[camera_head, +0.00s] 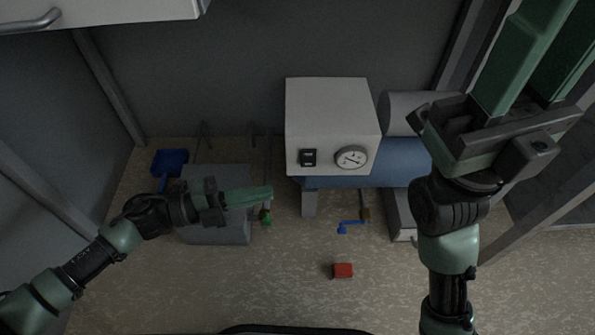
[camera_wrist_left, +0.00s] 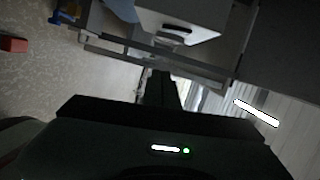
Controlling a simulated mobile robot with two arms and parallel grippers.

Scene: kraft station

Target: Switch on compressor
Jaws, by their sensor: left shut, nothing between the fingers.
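The compressor (camera_head: 330,105) stands against the back wall in the head view. It has a white box on a blue tank (camera_head: 350,178), with a small black switch (camera_head: 308,157) and a round gauge (camera_head: 351,158) on its front. My left gripper (camera_head: 268,194) is shut and empty, left of and below the switch and apart from it. My right gripper (camera_head: 555,45) is raised at the upper right, large in view, with its two green fingers apart.
A grey box (camera_head: 215,232) stands on the floor behind my left arm. A blue-handled valve (camera_head: 350,223) sits below the compressor, and a red block (camera_head: 343,270) lies on the floor in front. A blue thing (camera_head: 169,162) is at the left. A white cabinet (camera_head: 100,10) overhangs the upper left.

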